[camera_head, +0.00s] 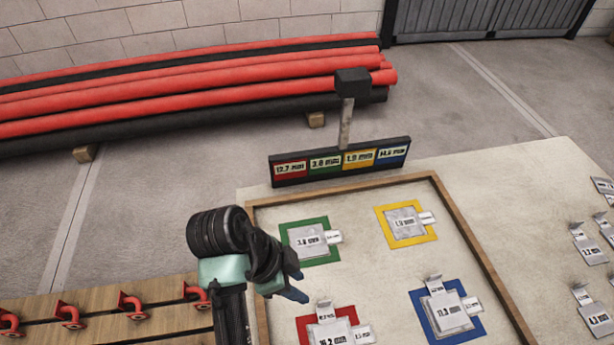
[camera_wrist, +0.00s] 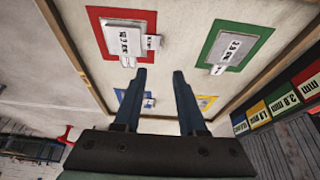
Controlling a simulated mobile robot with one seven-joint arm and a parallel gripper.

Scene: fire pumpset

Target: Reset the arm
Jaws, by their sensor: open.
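My gripper (camera_head: 296,285) is at the left side of the wood-framed tray (camera_head: 262,318), above it. In the wrist view my gripper (camera_wrist: 159,80) has its two fingers apart with nothing between them. On the tray lie a green square (camera_head: 325,258), a yellow square (camera_head: 429,236), a red square (camera_head: 303,330) and a blue square (camera_head: 474,324). Each bears a grey labelled plate with a small tag. The wrist view also shows the red square (camera_wrist: 97,28) and green square (camera_wrist: 259,48); the fingers partly cover the blue and yellow ones.
A sign with coloured labels (camera_head: 340,162) stands behind the tray, with a dark box on a post (camera_head: 352,82) beyond it. Loose labelled plates (camera_head: 590,249) lie on the table at right. Red and black pipes (camera_head: 200,85) lie behind. Red fittings (camera_head: 131,304) sit on a wooden rack at left.

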